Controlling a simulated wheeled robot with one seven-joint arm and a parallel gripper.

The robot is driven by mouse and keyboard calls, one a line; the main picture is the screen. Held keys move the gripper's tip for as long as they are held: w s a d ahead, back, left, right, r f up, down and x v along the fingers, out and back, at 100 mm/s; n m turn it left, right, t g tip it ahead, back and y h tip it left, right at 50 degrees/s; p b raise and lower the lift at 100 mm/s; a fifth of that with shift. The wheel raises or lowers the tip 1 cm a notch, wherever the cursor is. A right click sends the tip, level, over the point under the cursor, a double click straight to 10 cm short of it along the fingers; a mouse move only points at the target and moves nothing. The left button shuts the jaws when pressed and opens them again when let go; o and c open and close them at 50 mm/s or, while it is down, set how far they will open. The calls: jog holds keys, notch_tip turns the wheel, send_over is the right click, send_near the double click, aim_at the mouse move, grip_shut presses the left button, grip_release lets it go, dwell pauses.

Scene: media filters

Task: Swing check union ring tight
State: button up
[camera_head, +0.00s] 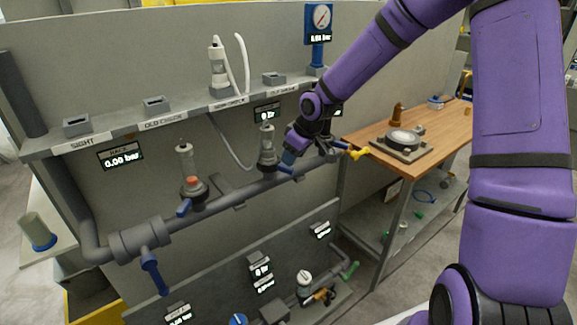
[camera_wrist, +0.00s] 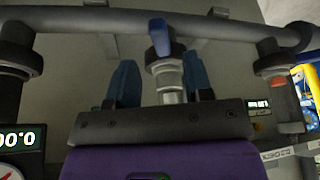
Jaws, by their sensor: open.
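My gripper (camera_head: 291,156) is at the right part of the grey horizontal pipe (camera_head: 232,196), just right of a clear-topped housing (camera_head: 267,152). In the wrist view its two blue fingers (camera_wrist: 157,70) are spread apart, one on each side of a ribbed grey fitting (camera_wrist: 171,82). A blue lever (camera_wrist: 158,40) sits at the pipe end of that fitting. I cannot tell whether the fingers touch the fitting. I cannot tell for sure which part is the swing check's union ring.
A second housing (camera_head: 189,178) stands left on the pipe, and a thick grey body (camera_head: 140,240) with a blue-handled branch (camera_head: 152,272) lies farther left. A labelled shelf (camera_head: 165,122) runs above. A blue gauge post (camera_head: 318,38) and a wooden table (camera_head: 430,150) are at right.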

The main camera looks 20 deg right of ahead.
aim_at(275, 164)
jog(key=shift+x, duration=2.5)
grip_shut()
